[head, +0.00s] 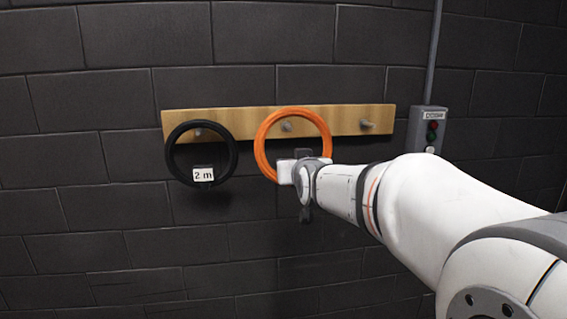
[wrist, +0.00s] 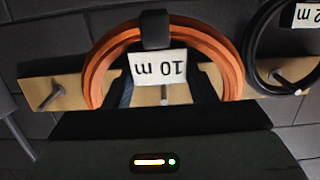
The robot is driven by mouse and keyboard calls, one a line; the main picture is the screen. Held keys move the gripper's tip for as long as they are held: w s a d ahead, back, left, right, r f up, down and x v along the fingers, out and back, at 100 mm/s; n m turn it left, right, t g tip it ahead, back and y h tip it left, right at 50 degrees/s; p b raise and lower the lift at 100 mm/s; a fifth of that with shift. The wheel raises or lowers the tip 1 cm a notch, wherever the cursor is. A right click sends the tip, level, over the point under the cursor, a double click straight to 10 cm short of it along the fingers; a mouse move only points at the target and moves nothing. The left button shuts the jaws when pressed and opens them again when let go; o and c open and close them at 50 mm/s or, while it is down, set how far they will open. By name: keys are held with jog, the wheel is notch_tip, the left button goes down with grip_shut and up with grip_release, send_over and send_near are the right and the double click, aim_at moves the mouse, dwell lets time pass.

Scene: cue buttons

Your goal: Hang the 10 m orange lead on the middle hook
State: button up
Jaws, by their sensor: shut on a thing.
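The orange lead (head: 262,135) is a coiled ring in front of the wooden hook board. My gripper (head: 304,168) is shut on its lower part; in the wrist view the lead (wrist: 97,68) shows upside down with its "10 m" tag (wrist: 158,68). The middle hook (head: 286,127) shows through the ring's opening, below the ring's top edge; it also shows in the wrist view (wrist: 164,94). I cannot tell whether the hook tip reaches into the ring or stays behind it.
A black lead (head: 233,155) tagged "2 m" (head: 203,174) hangs on the left hook. The right hook (head: 366,124) on the wooden board (head: 345,112) is bare. A grey switch box (head: 427,130) with a conduit is on the dark block wall to the right.

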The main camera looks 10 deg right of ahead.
jog(key=w+f, duration=0.2)
jog(key=w, duration=0.5)
jog(key=shift+f+p, duration=0.25)
jog(key=shift+p, duration=0.15)
dwell(0.4)
jog(key=shift+w+f, duration=0.1)
jog(key=shift+f, duration=0.05)
dwell(0.7)
jog(key=o, duration=1.3)
jog(key=shift+c, duration=0.2)
jog(key=shift+o, duration=1)
jog(key=shift+f, duration=0.15)
